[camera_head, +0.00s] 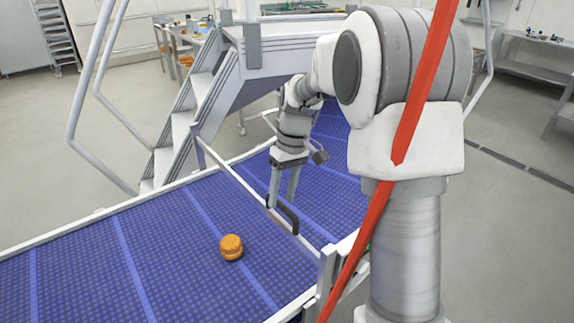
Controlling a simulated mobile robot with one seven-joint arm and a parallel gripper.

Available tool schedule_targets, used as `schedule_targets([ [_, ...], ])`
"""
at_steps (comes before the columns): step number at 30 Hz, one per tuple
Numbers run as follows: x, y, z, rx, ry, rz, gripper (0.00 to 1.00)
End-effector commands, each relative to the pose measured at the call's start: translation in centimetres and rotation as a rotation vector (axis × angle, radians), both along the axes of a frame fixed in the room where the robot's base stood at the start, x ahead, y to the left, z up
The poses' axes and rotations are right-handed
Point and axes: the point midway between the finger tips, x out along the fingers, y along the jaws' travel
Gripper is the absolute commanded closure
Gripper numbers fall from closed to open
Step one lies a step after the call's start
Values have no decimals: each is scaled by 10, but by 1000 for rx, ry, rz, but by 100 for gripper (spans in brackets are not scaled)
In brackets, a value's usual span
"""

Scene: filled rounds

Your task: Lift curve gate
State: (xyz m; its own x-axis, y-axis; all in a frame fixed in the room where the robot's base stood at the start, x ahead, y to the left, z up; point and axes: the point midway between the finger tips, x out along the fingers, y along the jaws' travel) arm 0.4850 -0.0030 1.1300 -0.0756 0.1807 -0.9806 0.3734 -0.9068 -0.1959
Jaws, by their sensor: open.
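The gate is a thin pale bar (237,181) slanting across the blue conveyor belt (170,250) from its far rail to its near rail. A dark curved handle (289,216) sits on the bar towards its near end. My gripper (281,203) points down, open, with its two fingers at the handle. The left fingertip overlaps the handle's left end in the picture, and the right fingertip is just above its middle. I cannot tell whether they touch it. An orange round item (231,247) lies on the belt, to the left of the bar.
A red pole (420,95) crosses the view in front of my arm. Metal stairs (185,125) and a platform (275,68) stand behind the belt. A white post (327,275) stands at the belt's near edge. The belt on the left is clear.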

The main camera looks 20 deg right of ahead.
Motion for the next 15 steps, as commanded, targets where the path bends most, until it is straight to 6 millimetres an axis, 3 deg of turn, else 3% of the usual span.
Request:
schedule_targets([
  [15,10,-22,117,-2,-7,-2,50],
])
